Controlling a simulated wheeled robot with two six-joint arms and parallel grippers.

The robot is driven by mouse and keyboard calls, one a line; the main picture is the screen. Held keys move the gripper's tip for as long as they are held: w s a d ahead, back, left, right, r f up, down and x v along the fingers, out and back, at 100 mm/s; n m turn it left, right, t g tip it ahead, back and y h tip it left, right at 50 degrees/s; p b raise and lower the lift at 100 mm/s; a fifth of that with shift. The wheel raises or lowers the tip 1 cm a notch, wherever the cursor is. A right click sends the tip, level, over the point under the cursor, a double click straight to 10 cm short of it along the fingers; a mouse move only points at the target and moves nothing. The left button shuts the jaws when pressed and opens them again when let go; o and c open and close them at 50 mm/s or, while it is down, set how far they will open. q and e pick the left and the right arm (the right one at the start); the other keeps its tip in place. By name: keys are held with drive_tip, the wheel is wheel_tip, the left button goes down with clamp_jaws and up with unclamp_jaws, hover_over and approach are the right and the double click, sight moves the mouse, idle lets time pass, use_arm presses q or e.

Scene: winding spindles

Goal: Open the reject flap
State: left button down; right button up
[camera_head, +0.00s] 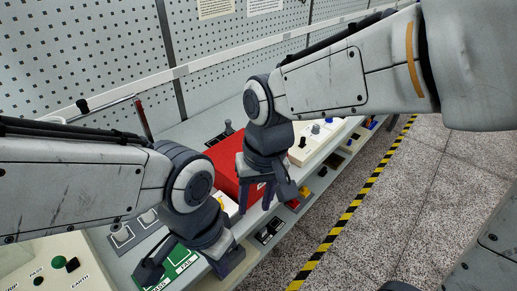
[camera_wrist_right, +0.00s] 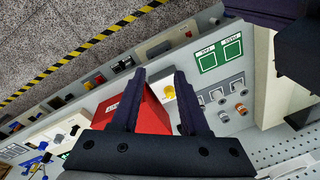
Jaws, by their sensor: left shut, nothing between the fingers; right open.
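A red box (camera_head: 222,158) stands on the bench in the middle of the head view, partly hidden by my right gripper (camera_head: 255,208). In the right wrist view the red box (camera_wrist_right: 153,117) carries a white label (camera_wrist_right: 112,104), too small to read surely. I cannot make out a separate flap or whether it is open. My right gripper, also in its wrist view (camera_wrist_right: 160,75), is open and empty above the box's front side; whether it touches the box is unclear. My left gripper (camera_head: 229,262) is shut and empty, low over the green pass/fail panel (camera_head: 184,261).
A yellow button (camera_wrist_right: 169,92) sits beside the red box. A white block with knobs (camera_head: 322,135) stands beyond it. Small switches (camera_head: 270,231) line the bench's front edge. A perforated wall (camera_head: 110,50) closes the back. The floor (camera_head: 390,205) beyond the striped tape is clear.

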drive_tip(key=w+d+m, duration=0.2)
drive_tip(key=w+m, duration=0.2)
drive_tip(key=w, duration=0.4)
drive_tip(key=w+d+m+t+b, duration=0.15)
drive_tip(key=w+m, duration=0.25)
drive_tip(key=w, duration=0.5)
drive_tip(key=w+d+m+p, duration=0.1)
drive_tip(key=w+d+m, duration=0.25)
drive_tip(key=w, duration=0.45)
drive_tip(key=x, duration=0.3)
drive_tip(key=p+x, duration=0.1)
drive_tip(key=x, duration=0.2)
drive_tip(key=a+x, duration=0.1)
drive_tip(key=x, duration=0.3)
drive_tip(key=shift+s, duration=0.1)
clamp_jaws()
